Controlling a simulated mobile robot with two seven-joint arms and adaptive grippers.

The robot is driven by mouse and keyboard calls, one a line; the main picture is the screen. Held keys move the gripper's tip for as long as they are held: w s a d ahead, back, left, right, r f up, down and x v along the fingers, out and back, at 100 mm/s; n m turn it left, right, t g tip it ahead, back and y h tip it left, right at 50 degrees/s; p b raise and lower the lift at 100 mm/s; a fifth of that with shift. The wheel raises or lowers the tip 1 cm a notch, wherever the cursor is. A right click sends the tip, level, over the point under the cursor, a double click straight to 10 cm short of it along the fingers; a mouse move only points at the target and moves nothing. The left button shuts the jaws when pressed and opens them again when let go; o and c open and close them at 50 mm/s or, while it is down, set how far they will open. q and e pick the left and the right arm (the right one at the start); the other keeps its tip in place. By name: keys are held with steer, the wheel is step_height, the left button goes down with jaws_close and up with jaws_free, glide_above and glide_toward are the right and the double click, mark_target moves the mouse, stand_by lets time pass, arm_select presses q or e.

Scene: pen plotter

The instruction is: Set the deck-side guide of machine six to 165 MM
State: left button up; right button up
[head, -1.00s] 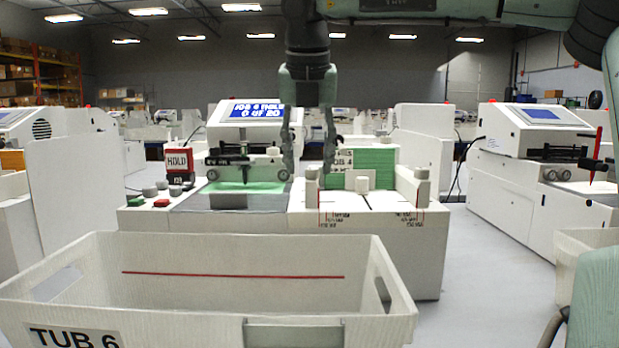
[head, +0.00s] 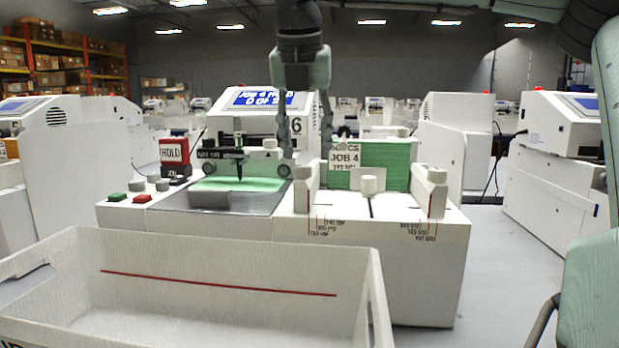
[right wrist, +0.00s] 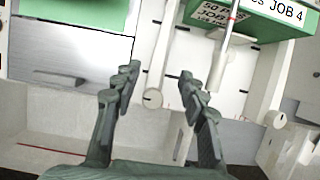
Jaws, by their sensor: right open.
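Machine six (head: 255,118) has a white feed table (head: 365,265) on its right. The deck-side guide (head: 306,197) is the low white wall at the left of that table, with a round knob on top. Red scale lines and small black labels (head: 325,227) lie beside it; I cannot read its setting surely. My right gripper (head: 306,152) hangs open above this guide. In the right wrist view its open fingers (right wrist: 158,88) straddle the white guide's line, with a round knob (right wrist: 152,98) showing between them. They appear empty. My left gripper is not in view.
A middle knob (head: 368,185) and the far guide (head: 432,193) are to the right. A white tub (head: 230,262) is in front.

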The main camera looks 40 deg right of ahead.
steer(key=x, duration=0.7)
steer(key=shift+w+f, duration=0.1)
steer(key=shift+f, duration=0.2)
steer(key=shift+c, duration=0.3)
jaws_close()
